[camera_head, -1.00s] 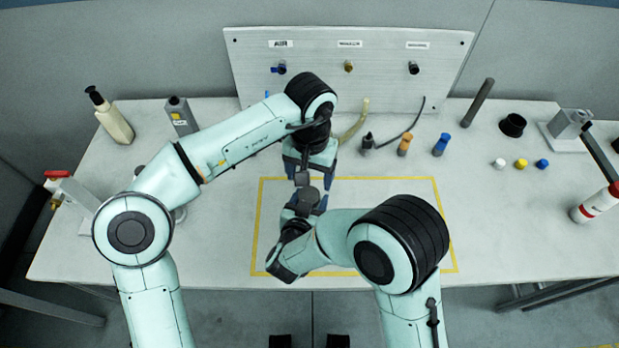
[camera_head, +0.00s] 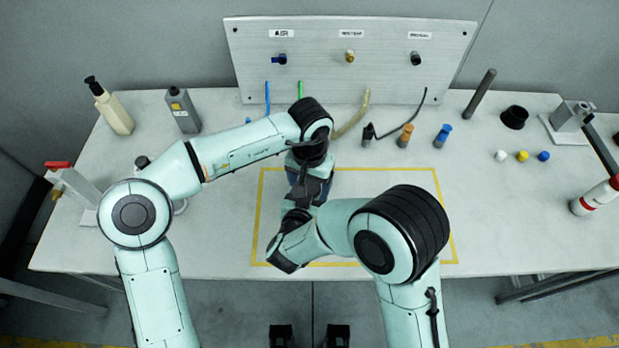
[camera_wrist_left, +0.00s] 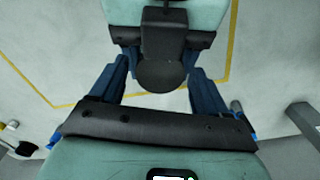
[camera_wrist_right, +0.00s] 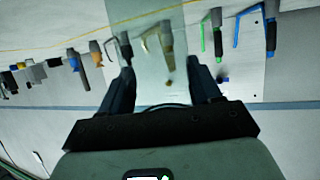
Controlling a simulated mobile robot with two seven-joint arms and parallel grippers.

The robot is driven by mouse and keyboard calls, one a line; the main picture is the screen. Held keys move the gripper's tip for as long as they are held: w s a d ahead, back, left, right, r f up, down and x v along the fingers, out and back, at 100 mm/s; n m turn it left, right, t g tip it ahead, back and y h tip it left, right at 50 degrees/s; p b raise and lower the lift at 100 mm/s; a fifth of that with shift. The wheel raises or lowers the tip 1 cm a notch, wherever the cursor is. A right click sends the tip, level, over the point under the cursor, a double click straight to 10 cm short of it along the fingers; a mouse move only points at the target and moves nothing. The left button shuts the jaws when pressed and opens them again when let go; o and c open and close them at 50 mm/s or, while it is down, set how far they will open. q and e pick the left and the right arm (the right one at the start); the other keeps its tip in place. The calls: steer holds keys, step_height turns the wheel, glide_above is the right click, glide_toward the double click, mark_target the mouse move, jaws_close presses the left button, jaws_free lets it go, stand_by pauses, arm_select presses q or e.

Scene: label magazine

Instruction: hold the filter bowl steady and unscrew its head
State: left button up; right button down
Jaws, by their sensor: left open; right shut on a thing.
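The filter bowl (camera_wrist_right: 150,85) shows in the right wrist view as a pale see-through body between the fingers of my right gripper (camera_wrist_right: 160,68), which is shut on it. The filter's dark round head (camera_wrist_left: 160,74) shows from above in the left wrist view. The fingers of my left gripper (camera_wrist_left: 158,68) stand on either side of the head, open, with gaps at both sides. In the head view my left gripper (camera_head: 308,188) is just above and behind my right gripper (camera_head: 291,221). There the arms hide the bowl and nearly all of the head.
A yellow-outlined area (camera_head: 397,169) surrounds the work spot. Behind it stand an upright panel (camera_head: 385,75), tubes, an orange-topped piece (camera_head: 405,136) and a blue-topped piece (camera_head: 442,136). Bottles (camera_head: 112,110) stand at left; small caps (camera_head: 522,156) lie at right. The right front table is clear.

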arm_select(q)
steer(key=c, duration=1.1)
steer(key=n, duration=0.7)
steer(key=o, duration=1.2)
arm_select(e)
steer(key=shift+d, duration=0.1)
arm_select(q)
steer(key=shift+a, duration=0.1)
steer(key=shift+r, duration=0.1)
arm_select(e)
steer(key=shift+d, duration=0.1)
